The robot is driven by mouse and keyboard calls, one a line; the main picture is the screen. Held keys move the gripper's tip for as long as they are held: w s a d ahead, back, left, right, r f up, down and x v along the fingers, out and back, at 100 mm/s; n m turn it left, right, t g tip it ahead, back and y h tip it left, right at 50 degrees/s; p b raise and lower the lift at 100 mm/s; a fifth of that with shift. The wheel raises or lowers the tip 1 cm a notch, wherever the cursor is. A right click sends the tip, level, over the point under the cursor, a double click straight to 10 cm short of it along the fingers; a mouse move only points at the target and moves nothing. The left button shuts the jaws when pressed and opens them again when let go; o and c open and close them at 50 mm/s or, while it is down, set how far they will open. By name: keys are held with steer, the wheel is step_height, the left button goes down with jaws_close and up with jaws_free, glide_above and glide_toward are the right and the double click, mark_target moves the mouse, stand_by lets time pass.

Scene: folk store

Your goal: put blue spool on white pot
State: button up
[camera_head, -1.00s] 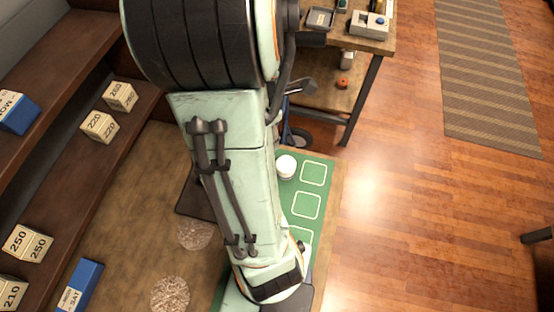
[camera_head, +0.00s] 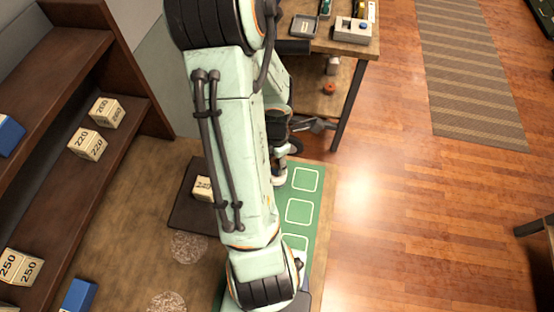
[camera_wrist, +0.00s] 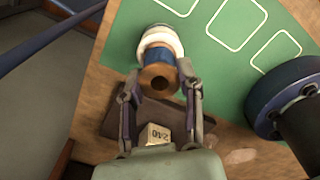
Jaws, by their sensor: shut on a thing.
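My gripper (camera_wrist: 158,74) is shut on the blue spool (camera_wrist: 157,82), whose brown wooden end faces the wrist camera, with blue thread showing at its side. The white pot (camera_wrist: 160,38) shows just beyond the spool in the wrist view. The spool overlaps the near part of the pot there; I cannot tell whether the two touch. In the head view the white pot (camera_head: 280,181) stands on the green mat's left side, partly hidden by my arm. The spool cannot be made out in that view.
The green mat (camera_head: 313,190) has white outlined squares. A dark board (camera_head: 185,213) with a 240 block (camera_wrist: 158,134) lies left of it. A shelf with numbered blocks (camera_head: 87,144) stands at left. A workbench (camera_head: 345,56) stands beyond the mat; open floor lies right.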

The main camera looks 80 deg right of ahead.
steer(key=shift+f, duration=0.1)
steer(key=o, duration=0.8)
